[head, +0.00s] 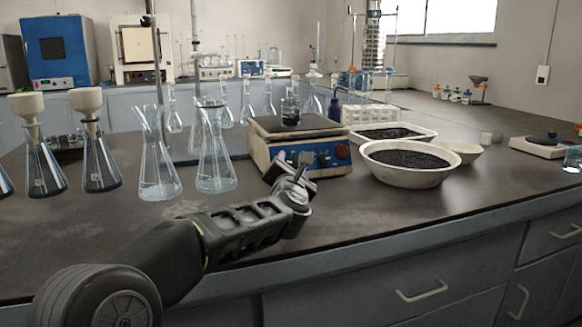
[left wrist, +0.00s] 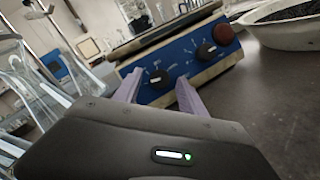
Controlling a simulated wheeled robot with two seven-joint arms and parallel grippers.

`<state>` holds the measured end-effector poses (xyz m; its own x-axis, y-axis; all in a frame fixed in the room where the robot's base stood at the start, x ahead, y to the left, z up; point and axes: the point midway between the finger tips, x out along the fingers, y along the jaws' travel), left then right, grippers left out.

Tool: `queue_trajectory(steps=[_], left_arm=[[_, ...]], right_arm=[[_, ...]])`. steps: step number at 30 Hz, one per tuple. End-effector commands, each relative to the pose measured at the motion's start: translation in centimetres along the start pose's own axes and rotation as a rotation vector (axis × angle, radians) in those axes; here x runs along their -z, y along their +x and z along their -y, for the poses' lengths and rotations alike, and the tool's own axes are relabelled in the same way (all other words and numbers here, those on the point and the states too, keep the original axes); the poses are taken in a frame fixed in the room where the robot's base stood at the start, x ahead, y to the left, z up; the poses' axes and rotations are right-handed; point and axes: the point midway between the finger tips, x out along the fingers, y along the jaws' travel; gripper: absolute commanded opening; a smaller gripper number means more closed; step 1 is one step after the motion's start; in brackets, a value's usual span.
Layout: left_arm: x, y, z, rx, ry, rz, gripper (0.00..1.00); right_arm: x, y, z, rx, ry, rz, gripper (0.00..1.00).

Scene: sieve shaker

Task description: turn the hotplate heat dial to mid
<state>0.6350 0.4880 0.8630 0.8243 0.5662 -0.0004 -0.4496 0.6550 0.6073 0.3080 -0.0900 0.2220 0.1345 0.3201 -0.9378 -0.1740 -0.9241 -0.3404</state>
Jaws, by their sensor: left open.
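The hotplate (head: 262,128) stands on the dark bench, with a dark top and a blue front panel that also shows in the left wrist view (left wrist: 183,68). On the panel are a left black dial (left wrist: 160,78), a second black dial (left wrist: 207,51) to its right, and a dark red knob (left wrist: 223,34) at the far right. Which dial sets the heat cannot be read. My left gripper (head: 289,165) is open in front of the panel. In the wrist view its fingertips (left wrist: 157,86) lie on either side of the left dial; contact cannot be told. My right gripper is not in view.
The bench front between flasks and bowl is otherwise clear.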

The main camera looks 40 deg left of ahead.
Motion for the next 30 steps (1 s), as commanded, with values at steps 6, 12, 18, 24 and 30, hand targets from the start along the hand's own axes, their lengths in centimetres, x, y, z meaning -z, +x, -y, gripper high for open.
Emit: queue_trajectory(steps=[6, 12, 18, 24, 30], left_arm=[[0.0, -0.03, -0.03, -0.001, 0.0, 0.0, 0.39], [0.0, -0.04, -0.04, -0.001, 0.0, 0.0, 0.22], [0.01, -0.04, -0.02, 0.0, 0.0, 0.0, 0.06], [0.01, -0.05, 0.0, 0.0, 0.0, 0.0, 0.0], [-0.03, -0.05, -0.03, 0.002, 0.004, -0.001, 0.0]], right_arm=[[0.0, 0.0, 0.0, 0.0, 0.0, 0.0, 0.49], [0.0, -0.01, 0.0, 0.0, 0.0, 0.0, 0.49], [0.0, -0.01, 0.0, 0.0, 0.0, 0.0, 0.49], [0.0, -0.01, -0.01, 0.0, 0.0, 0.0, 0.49], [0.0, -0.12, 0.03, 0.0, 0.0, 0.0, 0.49]])
